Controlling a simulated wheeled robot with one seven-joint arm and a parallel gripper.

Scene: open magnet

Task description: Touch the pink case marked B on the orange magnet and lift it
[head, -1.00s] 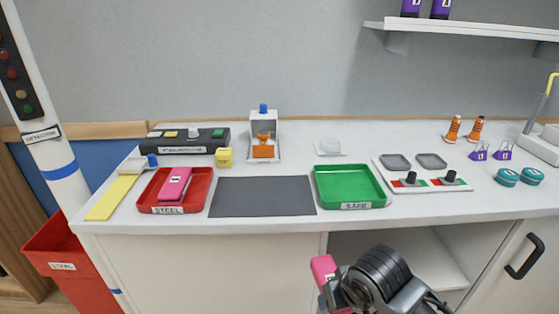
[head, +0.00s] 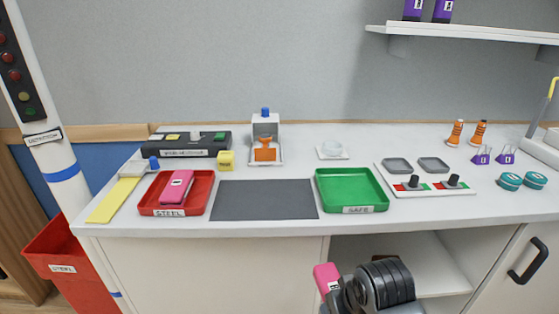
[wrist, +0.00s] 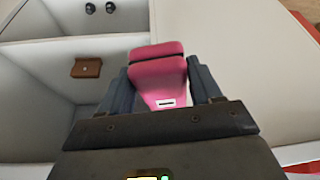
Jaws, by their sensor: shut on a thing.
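My gripper (wrist: 157,90) is shut on a pink case (wrist: 158,68), with one finger on each side of it in the wrist view. The held pink case (head: 326,277) also shows at the bottom of the head view, in front of the cabinet and below the counter top. It has a small white label whose letter I cannot read. The orange magnet (head: 265,154) stands in a white-grey housing with a blue knob at the back of the counter. The case and magnet are far apart. Another pink case (head: 177,187) lies in the red tray marked STEEL.
The red tray (head: 146,209) is left of a dark mat (head: 264,200); the green tray marked SAFE (head: 383,205) is right of it. A yellow cube (head: 226,161) stands left of the magnet. The counter's front edge lies above my gripper. An open cabinet shelf (head: 440,268) is behind it.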

